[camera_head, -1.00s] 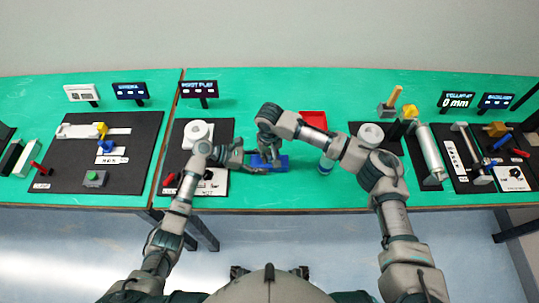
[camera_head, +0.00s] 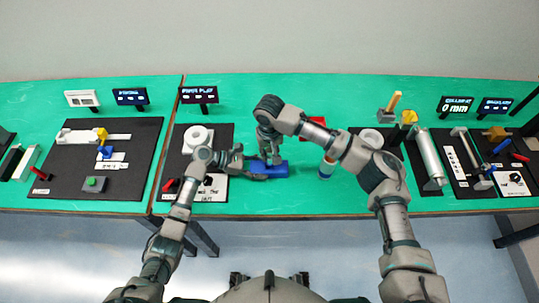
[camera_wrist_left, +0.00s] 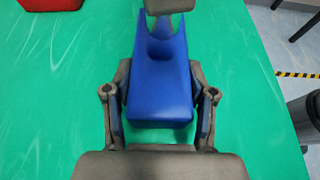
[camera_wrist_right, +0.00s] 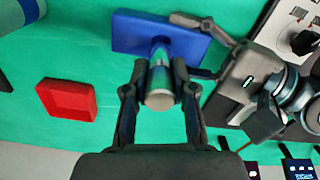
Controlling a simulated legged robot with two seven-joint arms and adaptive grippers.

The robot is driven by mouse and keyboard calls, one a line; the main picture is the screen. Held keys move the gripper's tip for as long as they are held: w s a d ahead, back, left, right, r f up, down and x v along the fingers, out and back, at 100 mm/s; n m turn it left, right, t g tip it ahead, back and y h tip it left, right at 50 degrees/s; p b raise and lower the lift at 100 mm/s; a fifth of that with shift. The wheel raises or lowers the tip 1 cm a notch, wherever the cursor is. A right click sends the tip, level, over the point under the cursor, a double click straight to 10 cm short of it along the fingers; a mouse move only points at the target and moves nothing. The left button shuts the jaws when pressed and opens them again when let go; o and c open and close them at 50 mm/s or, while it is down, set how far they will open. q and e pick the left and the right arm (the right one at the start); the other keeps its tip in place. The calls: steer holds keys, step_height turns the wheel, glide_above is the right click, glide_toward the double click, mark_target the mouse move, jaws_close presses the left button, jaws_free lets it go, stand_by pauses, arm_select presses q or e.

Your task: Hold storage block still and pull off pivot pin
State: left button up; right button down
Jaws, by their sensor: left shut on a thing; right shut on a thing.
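The blue storage block (camera_head: 276,171) lies on the green table in front of me. My left gripper (camera_head: 258,170) is shut on its left end; in the left wrist view the block (camera_wrist_left: 160,95) sits between the two fingers. The pivot pin (camera_wrist_right: 160,88), a metal cylinder with a grey round end, stands up from the block in the right wrist view. My right gripper (camera_wrist_right: 160,100) points down from above and is shut on the pin. Whether the pin's lower end is still in the block is hard to tell.
A red tray (camera_wrist_right: 67,98) lies on the table behind the block, partly hidden by my right arm in the head view. A striped cylinder (camera_head: 326,168) stands right of the block. A black board with a white ring (camera_head: 198,137) is at left. Green table is bare in front.

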steer(key=shift+r, duration=0.35)
arm_select(q)
steer(key=o, duration=1.3)
